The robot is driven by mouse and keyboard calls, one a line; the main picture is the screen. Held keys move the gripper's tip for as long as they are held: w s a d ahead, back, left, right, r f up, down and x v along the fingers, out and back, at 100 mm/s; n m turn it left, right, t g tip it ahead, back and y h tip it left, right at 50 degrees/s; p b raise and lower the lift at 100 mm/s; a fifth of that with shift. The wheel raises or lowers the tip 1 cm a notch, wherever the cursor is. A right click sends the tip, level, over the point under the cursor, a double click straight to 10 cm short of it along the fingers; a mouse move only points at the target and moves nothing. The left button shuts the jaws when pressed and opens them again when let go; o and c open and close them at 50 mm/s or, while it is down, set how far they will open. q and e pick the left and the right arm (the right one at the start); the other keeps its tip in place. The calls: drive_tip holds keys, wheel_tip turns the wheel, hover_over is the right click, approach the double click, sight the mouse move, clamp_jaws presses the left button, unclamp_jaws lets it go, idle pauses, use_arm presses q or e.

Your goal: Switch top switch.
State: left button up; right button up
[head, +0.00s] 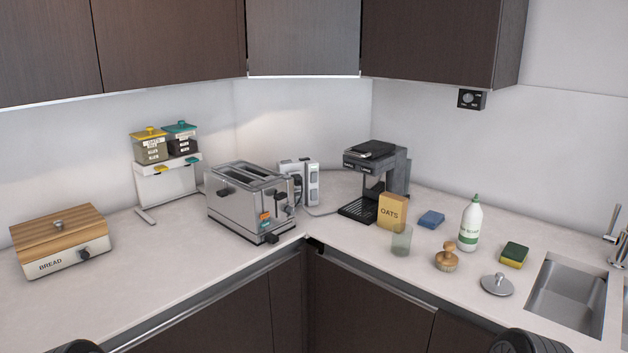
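No stacked ovens show in the head view, and I cannot tell which thing is the top switch. A small black box with a round dial (471,99) is on the wall below the right upper cabinet. A white upright unit (312,182) with dark details, perhaps a socket block, stands on the counter behind the toaster; its details are too small to read. Dark rounded parts, likely of my arms, just show at the bottom left and bottom right edges. No fingers of either gripper are visible.
The counter holds a steel toaster (250,202), a coffee machine (375,180), a bread box (60,242), two jars on a white stand (166,185), an oats box (392,211) and a white bottle (470,224). A sink (566,297) is at right. The front left counter is clear.

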clamp_jaws()
idle(0.4)
idle(1.4)
